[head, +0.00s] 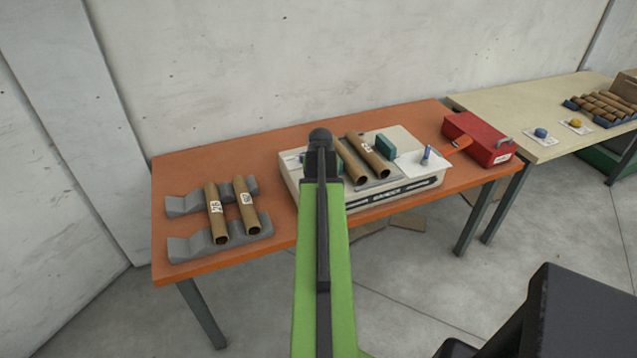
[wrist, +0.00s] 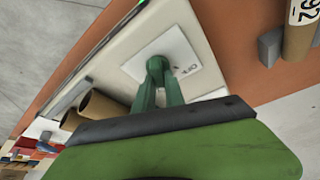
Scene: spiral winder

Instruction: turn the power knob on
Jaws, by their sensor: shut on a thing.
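The power knob (wrist: 158,64) shows in the wrist view as a small dark green grip on a pale square plate (wrist: 183,52) with small dark marks beside it. The plate is on the light casing of the winder (head: 400,199). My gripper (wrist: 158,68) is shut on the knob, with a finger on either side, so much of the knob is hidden. In the head view my gripper (head: 320,140) is over the left part of the winder, and my green arm hides the knob there.
Two cardboard tubes (head: 217,215) lie on grey cradles (head: 185,203) at the left of the orange table (head: 290,160). More tubes (head: 375,160) lie on the winder beside a green block (head: 386,146). A red box (head: 475,135) stands at the right end.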

